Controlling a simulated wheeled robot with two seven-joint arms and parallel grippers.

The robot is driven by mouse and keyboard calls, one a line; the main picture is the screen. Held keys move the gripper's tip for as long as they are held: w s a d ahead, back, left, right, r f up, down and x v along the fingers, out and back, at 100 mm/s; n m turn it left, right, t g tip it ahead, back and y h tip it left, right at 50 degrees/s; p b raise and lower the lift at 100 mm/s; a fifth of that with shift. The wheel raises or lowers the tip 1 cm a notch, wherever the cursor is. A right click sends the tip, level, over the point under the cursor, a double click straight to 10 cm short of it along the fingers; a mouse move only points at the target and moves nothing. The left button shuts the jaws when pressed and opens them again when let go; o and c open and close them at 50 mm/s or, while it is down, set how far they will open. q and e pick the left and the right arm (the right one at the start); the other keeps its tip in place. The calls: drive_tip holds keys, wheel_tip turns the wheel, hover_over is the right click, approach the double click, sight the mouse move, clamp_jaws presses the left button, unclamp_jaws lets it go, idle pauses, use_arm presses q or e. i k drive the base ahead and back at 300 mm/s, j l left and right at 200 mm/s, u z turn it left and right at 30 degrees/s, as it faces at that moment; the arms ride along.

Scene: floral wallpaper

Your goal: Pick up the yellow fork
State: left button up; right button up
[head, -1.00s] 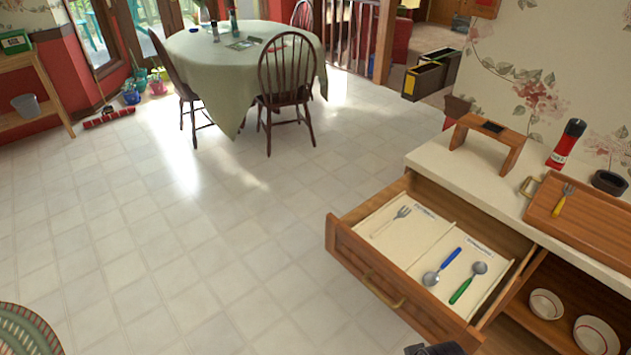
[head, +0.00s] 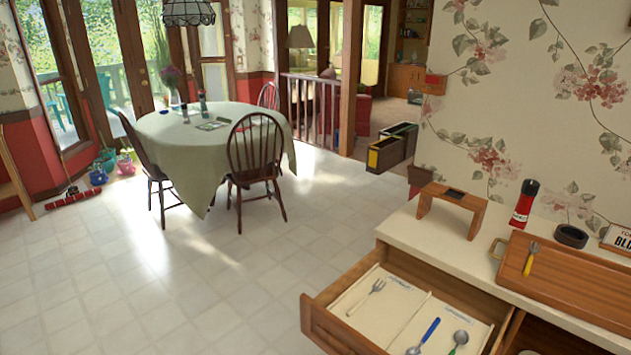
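The yellow fork (head: 530,260) has a yellow handle and grey tines. It lies on the left part of a wooden tray (head: 575,287) on the white counter at the right, tines pointing away. Neither of my grippers shows in the head view now.
An open drawer (head: 315,316) juts out below the counter (head: 415,232). It holds a grey fork (head: 366,297) left of a divider, and a blue-handled spoon (head: 423,338) and another spoon (head: 460,339) right of it. A wooden stand (head: 452,203), a red bottle (head: 524,204) and a dark bowl (head: 571,236) stand behind.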

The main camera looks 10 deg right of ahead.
sight(526, 271)
drive_tip(key=z, duration=1.5)
drive_tip(key=i+l, duration=0.3)
drive_tip(key=l, duration=0.15)
drive_tip(key=i+l, duration=0.25)
drive_tip(key=l, duration=0.15)
